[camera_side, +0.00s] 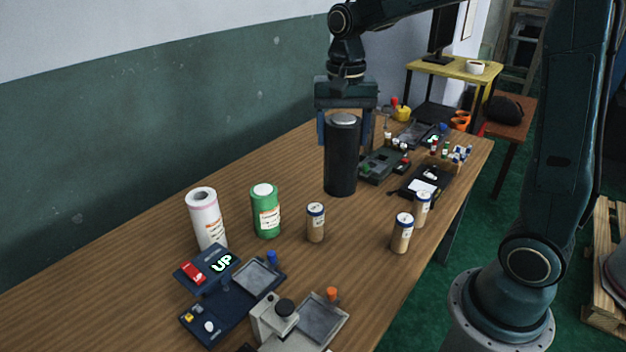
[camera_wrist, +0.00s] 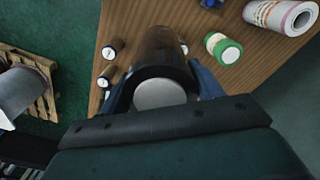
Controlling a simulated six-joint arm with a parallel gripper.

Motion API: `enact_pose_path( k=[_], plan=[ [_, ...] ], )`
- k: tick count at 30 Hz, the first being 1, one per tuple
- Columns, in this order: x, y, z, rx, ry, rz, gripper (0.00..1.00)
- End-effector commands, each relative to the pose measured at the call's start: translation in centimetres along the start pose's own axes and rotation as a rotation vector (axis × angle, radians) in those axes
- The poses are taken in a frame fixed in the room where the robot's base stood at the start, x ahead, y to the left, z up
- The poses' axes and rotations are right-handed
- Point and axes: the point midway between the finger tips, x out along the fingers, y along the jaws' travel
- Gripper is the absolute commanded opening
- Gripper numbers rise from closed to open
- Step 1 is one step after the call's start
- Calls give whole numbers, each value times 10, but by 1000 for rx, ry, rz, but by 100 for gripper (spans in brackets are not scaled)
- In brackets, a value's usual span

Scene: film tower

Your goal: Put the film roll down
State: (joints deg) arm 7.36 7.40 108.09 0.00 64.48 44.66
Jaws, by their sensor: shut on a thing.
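A tall black film roll (camera_side: 341,160) with a grey disc on top is upright below my gripper (camera_side: 345,132) in the side view. My gripper points down and its blue fingers are shut on the roll's upper part, one on each side. The roll's lower end is at or just above the wooden table (camera_side: 130,285); I cannot tell whether it touches. In the wrist view the roll (camera_wrist: 160,58) is between the fingers of my gripper (camera_wrist: 161,88), with its grey top nearest the camera.
A green roll (camera_side: 266,212) and a white roll (camera_side: 206,218) stand to the front left. Several small tan canisters (camera_side: 316,222) stand in front and to the right. A dark device (camera_side: 384,165) lies close to the roll's right. Bare wood lies left of the roll.

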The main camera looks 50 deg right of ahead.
Motion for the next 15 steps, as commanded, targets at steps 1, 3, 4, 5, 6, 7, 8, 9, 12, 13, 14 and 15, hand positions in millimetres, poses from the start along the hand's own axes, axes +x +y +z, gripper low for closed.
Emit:
enact_pose_path(
  k=[1, 3, 4, 5, 6, 7, 8, 9, 12, 13, 14, 15],
  plan=[
    [-2, -6, -10, 12, 2, -2, 6],
    [-4, -14, -22, 26, 1, -1, 6],
    [-5, -17, -28, 31, 2, -1, 6],
    [-6, -20, -33, 37, 1, -1, 6],
    [-7, -24, -40, 45, 1, -1, 6],
    [-8, -26, -45, 51, 1, -1, 6],
    [-8, -29, -51, 57, 1, -1, 6],
    [-9, -33, -57, 65, 1, -1, 6],
    [-10, -41, -74, 84, 1, -1, 6],
    [-11, -44, -80, 90, 1, -1, 6],
    [-11, -46, -85, 97, 2, -1, 6],
    [-11, -49, -92, 105, 2, -1, 6]
  ],
)
